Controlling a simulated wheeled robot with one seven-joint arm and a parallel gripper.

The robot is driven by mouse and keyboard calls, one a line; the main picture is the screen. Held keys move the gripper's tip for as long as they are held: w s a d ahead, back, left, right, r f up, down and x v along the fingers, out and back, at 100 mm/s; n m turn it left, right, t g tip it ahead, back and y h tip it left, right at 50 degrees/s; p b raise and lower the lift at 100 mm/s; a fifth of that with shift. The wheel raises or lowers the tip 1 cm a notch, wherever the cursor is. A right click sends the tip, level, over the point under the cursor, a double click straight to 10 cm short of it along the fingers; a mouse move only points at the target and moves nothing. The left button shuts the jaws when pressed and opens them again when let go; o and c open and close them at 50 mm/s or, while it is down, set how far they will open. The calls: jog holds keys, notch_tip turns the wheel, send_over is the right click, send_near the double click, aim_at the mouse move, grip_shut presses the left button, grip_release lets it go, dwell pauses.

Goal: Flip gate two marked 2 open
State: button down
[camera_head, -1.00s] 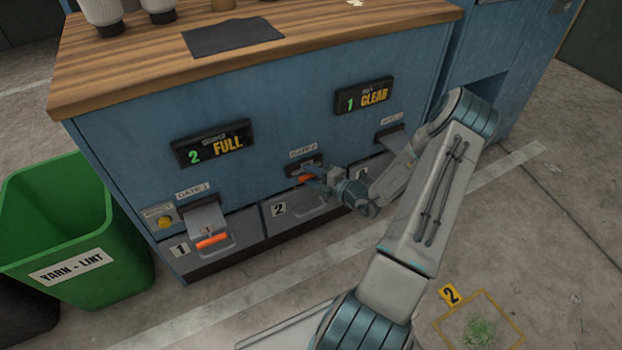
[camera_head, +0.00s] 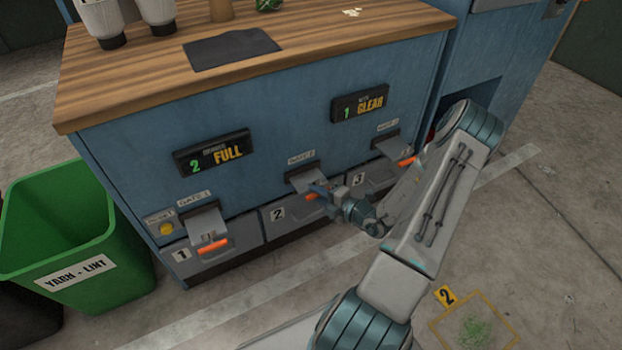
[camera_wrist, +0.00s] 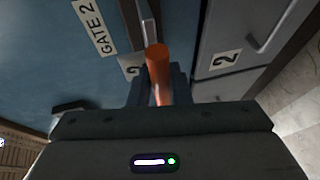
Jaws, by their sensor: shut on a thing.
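Gate two is a grey flap (camera_head: 305,180) under the GATE 2 label (camera_head: 301,158), with an orange handle bar (camera_head: 314,195) at its front. In the head view the flap juts out from the blue cabinet above the drawer marked 2 (camera_head: 292,209). My gripper (camera_head: 328,194) is at this flap. In the wrist view the orange handle (camera_wrist: 158,75) stands between my fingers, which are shut on it. The GATE 2 label (camera_wrist: 95,28) shows beside it there. My fingers and wrist hide part of the flap's right side.
Gate one (camera_head: 206,226), also jutting out, is at left, with a yellow button (camera_head: 166,228) beside it. Displays read "2 FULL" (camera_head: 213,153) and "1 CLEAR" (camera_head: 360,100). A green bin (camera_head: 60,230) stands on the floor at left.

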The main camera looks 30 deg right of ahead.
jog(key=s, duration=0.3)
jog(key=shift+f+p, duration=0.2)
jog(key=shift+p, duration=0.1)
jog(key=c, duration=1.4)
grip_release()
jog(key=shift+s, duration=0.1)
jog(key=shift+o, duration=0.2)
jog(key=shift+d, duration=0.1)
jog(key=shift+r, duration=0.15)
jog(key=p+v, duration=0.3)
jog(key=v, duration=1)
jog(key=shift+s+p, duration=0.3)
jog(key=shift+p, duration=0.1)
jog(key=shift+d+r, duration=0.15)
